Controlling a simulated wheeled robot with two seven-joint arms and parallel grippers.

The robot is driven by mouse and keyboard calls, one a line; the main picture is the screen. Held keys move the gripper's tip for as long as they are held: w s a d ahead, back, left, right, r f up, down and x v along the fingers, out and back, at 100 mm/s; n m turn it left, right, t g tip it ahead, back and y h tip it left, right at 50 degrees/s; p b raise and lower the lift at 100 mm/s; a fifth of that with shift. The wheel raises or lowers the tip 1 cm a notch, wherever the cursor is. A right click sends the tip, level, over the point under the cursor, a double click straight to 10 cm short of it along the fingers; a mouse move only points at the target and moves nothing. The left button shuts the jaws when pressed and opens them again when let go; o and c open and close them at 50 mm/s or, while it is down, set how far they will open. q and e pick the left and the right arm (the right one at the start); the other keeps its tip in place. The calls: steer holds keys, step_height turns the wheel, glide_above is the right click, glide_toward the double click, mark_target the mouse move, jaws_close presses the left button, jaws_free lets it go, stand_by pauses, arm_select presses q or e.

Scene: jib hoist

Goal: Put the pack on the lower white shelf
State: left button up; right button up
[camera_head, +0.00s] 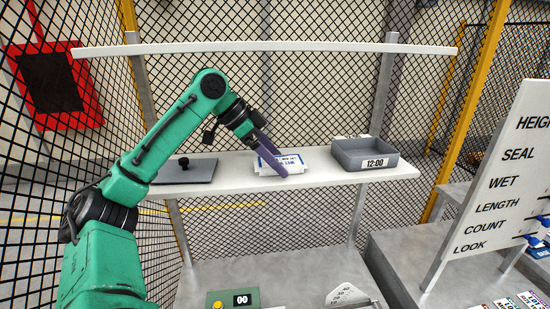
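The pack (292,161), white with blue print, appears to lie on the lower white shelf (335,179), near its middle. My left gripper (279,170) comes down from the upper left, its purple fingers across the front of the pack and hiding part of it. The fingers show nearly edge-on, so I cannot tell whether they are open or shut on the pack. My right gripper is not in view.
A grey tray labelled 12:00 (375,166) stands on the shelf's right, and a dark plate with a black knob (184,171) on its left. An upper white shelf (270,47) runs above. A sign board (495,180) stands at the right. A green box (232,299) is below.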

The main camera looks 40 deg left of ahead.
mark_target(252, 172)
arm_select(q)
steer(key=shift+r, duration=0.1)
steer(key=shift+s+a+r, duration=0.15)
steer(key=shift+a+r, duration=0.05)
steer(key=shift+r, duration=0.1)
steer(key=s+a+b, duration=0.2)
steer(key=b, duration=0.1)
steer(key=s+a+b, duration=0.1)
steer(key=s+b, duration=0.1)
steer(key=shift+f, duration=0.35)
steer(key=s+a+b, duration=0.1)
steer(key=s+a, duration=0.1)
steer(key=s, duration=0.1)
steer(key=s+a+b, duration=0.1)
steer(key=s+a, duration=0.1)
steer(key=shift+a+r+b, duration=0.1)
steer(key=shift+r+b, duration=0.2)
steer(key=shift+s+a+r, duration=0.15)
steer(key=shift+s+a, duration=0.05)
steer(key=shift+s, duration=0.2)
